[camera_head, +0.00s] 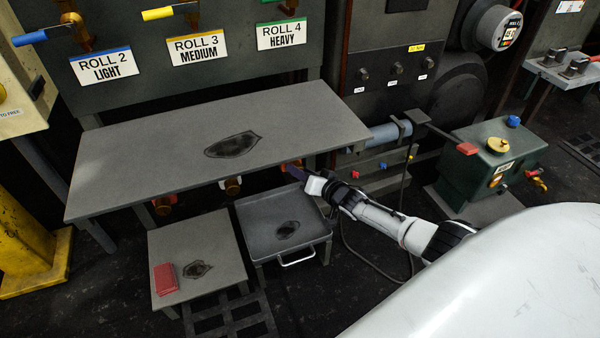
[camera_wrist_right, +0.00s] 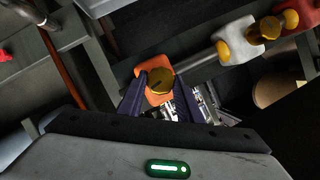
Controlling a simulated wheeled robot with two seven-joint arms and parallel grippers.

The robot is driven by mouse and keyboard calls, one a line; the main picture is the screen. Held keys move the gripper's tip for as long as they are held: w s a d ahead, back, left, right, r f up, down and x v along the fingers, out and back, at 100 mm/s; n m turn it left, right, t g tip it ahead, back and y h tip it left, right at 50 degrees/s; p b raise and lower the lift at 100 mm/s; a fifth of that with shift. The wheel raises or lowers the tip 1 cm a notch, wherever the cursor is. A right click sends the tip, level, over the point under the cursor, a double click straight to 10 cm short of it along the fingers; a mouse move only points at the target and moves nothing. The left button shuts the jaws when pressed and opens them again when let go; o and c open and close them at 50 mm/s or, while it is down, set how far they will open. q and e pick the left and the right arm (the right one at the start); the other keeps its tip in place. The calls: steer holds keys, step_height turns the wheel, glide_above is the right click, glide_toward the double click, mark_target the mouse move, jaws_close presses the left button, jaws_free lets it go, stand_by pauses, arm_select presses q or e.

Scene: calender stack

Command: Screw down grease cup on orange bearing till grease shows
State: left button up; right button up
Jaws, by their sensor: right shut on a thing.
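My right gripper (camera_head: 292,167) reaches under the front edge of the grey table in the head view. In the right wrist view, its two dark purple fingers (camera_wrist_right: 156,88) are closed on the brass grease cup (camera_wrist_right: 160,79). The cup sits on the orange bearing (camera_wrist_right: 147,68), whose body shows behind and beside the fingers. The fingers hide part of the cup and bearing, so I cannot tell whether grease shows. In the head view the table edge and gripper mostly hide the orange bearing. My left gripper is not in view.
A white bearing (camera_wrist_right: 237,42) and a red bearing (camera_wrist_right: 304,19) with brass parts stand beside it. The grey table (camera_head: 120,150) overhangs the bearings. Below are a tray with a handle (camera_head: 257,247) and a low stand (camera_head: 210,240) holding a red block (camera_head: 164,279).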

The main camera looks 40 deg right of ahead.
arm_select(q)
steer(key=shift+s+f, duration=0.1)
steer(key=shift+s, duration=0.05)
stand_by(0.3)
arm_select(e)
steer(key=o, duration=1)
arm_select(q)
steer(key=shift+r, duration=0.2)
arm_select(e)
steer(key=shift+o, duration=0.2)
arm_select(q)
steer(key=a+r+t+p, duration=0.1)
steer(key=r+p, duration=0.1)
steer(key=p, duration=0.1)
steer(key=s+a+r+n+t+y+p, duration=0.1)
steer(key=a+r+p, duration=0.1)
steer(key=p, duration=0.1)
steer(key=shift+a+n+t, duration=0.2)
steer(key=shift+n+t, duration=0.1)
arm_select(e)
steer(key=v, duration=1)
steer(key=shift+s, duration=0.2)
